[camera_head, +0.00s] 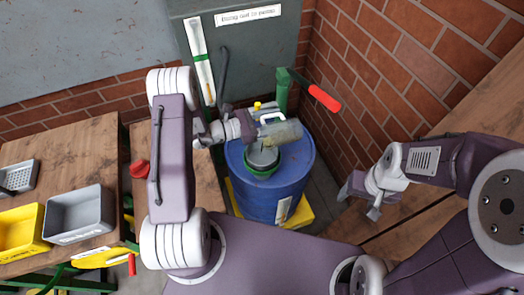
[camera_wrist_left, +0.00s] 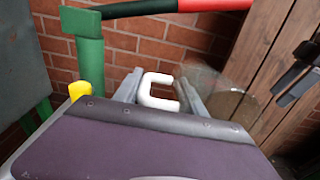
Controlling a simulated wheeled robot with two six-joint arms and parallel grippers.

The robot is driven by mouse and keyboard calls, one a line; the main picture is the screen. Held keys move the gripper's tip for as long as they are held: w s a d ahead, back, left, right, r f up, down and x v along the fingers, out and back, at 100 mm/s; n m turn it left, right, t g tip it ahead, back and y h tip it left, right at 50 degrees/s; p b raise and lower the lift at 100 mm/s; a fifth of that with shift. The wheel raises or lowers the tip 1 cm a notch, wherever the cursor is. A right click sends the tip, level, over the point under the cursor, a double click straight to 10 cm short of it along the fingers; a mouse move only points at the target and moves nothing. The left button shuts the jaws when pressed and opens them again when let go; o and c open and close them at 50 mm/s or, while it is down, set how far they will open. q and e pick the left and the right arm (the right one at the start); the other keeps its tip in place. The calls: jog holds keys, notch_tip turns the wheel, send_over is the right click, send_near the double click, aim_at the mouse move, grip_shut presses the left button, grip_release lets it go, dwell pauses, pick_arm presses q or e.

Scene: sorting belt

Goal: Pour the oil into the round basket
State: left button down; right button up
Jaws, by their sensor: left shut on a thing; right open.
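A clear jug (camera_head: 286,133) with a yellowish tint and a white handle (camera_head: 271,118) lies tilted on its side above a blue drum. My left gripper (camera_head: 256,128) is shut on the jug by its handle, which also shows between the fingers in the left wrist view (camera_wrist_left: 157,90). A round grey basket with a green rim (camera_head: 262,172) sits on the drum top, just below and left of the jug. I cannot tell whether oil is flowing. My right gripper (camera_head: 364,197) is open and empty, at the right, away from the drum.
The blue drum (camera_head: 268,203) stands on a yellow base (camera_head: 299,215). A green post (camera_head: 283,90) with a red-ended lever (camera_head: 324,97) rises behind the jug. Grey (camera_head: 78,213) and yellow (camera_head: 22,232) bins stand on the left bench. Brick walls close the corner.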

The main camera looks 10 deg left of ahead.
pick_arm(q)
jog(key=shift+s+a+r+t+h+b, duration=0.2)
jog(key=shift+r+t+h+b, duration=0.25)
jog(key=shift+b, duration=0.5)
jog(key=shift+s+a+r+t+h+b, duration=0.1)
jog(key=shift+a+r+t+h+b, duration=0.15)
jog(key=shift+h+b, duration=0.55)
dwell(0.8)
